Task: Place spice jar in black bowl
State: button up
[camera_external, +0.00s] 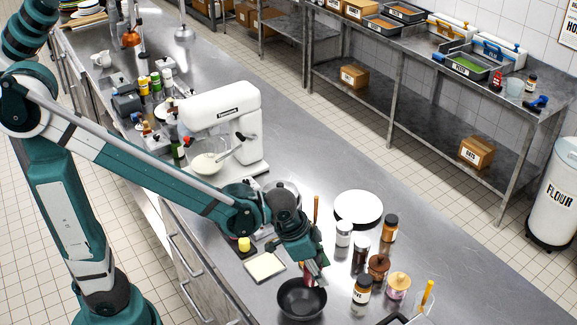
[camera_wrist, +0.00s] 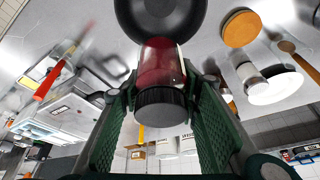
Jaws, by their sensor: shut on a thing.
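The spice jar (camera_wrist: 162,75) has a dark red body and a black lid. In the wrist view it sits between the two green finger pads of my gripper (camera_external: 315,268), which is shut on it. In the external view a small part of the dark red jar (camera_external: 307,279) shows beside the fingers, the rest hidden. The black bowl (camera_external: 301,300) stands on the steel counter just below the gripper. In the wrist view the bowl (camera_wrist: 160,18) is at the top, overlapped by the jar's far end. I cannot tell whether jar and bowl touch.
Several jars stand right of the bowl, including an orange-lidded one (camera_external: 398,283) and a black-lidded one (camera_external: 362,289). A white round plate (camera_external: 358,207) lies farther back. A white tray (camera_external: 264,267) lies left of the gripper, and a white mixer (camera_external: 225,125) stands behind.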

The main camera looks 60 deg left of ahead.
aim_at(303, 279)
jog(key=shift+n, duration=0.3)
jog(key=shift+s+a+f, duration=0.2)
jog(key=shift+s+a, duration=0.1)
jog(key=shift+s, duration=0.55)
jog(key=shift+s+a+f, duration=0.25)
jog(key=shift+s, duration=0.6)
jog(key=shift+s+a+f, duration=0.2)
jog(key=shift+s+a, duration=0.1)
jog(key=shift+s, duration=0.55)
jog(key=shift+f+b, duration=0.7)
jog(key=shift+f, duration=2.2)
jog(key=shift+f, duration=0.15)
jog(key=shift+f+b, duration=0.45)
jog(key=shift+f, duration=1.5)
jog(key=shift+f+b, duration=0.55)
jog(key=shift+f, duration=0.05)
jog(key=o, duration=1)
